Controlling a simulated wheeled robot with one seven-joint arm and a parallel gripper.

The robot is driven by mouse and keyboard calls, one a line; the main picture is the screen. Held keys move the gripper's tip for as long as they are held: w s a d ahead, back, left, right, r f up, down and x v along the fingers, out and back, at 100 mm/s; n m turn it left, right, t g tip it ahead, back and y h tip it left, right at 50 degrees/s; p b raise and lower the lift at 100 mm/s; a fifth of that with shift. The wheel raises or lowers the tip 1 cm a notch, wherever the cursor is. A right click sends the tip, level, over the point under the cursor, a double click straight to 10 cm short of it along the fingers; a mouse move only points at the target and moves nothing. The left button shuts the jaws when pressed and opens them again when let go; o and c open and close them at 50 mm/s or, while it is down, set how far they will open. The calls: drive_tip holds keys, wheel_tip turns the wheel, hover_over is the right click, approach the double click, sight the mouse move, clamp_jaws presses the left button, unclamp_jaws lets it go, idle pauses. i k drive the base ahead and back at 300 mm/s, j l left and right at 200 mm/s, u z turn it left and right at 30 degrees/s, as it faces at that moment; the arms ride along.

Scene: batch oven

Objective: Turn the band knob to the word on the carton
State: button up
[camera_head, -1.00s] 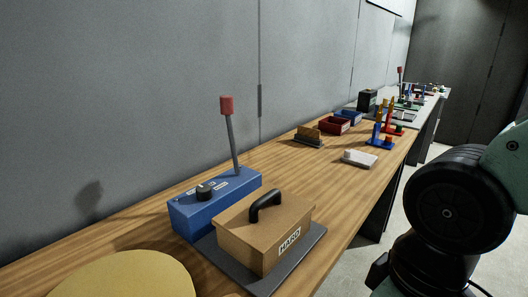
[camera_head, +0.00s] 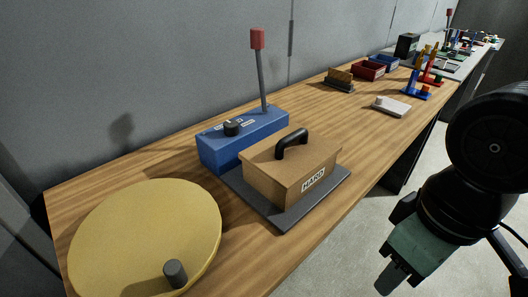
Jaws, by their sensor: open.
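The band knob (camera_head: 232,127) is a small black dial on top of a blue box (camera_head: 252,144) on the wooden bench. A red-tipped grey lever (camera_head: 261,75) rises from the same box. The small labels around the knob are too small to read. The brown carton (camera_head: 270,176) with a black handle (camera_head: 292,144) stands in front of the blue box on a dark mat (camera_head: 232,181). Its white label reads "HARD" (camera_head: 313,180). My gripper shows only in part at the lower right, beside the bench and apart from the carton and knob; its fingertips are not clearly seen.
A round yellow disc (camera_head: 140,232) with a grey peg (camera_head: 175,273) lies at the near left end of the bench (camera_head: 345,130). A white block (camera_head: 392,106), red bin (camera_head: 368,68) and coloured stands are farther back. Open floor lies right of the bench.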

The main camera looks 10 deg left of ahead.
sight(231, 127)
drive_tip(key=k+l+u, duration=0.15)
drive_tip(key=l+u, duration=0.2)
drive_tip(key=k+l+u, duration=0.2)
drive_tip(key=u, duration=0.2)
drive_tip(key=l, duration=0.1)
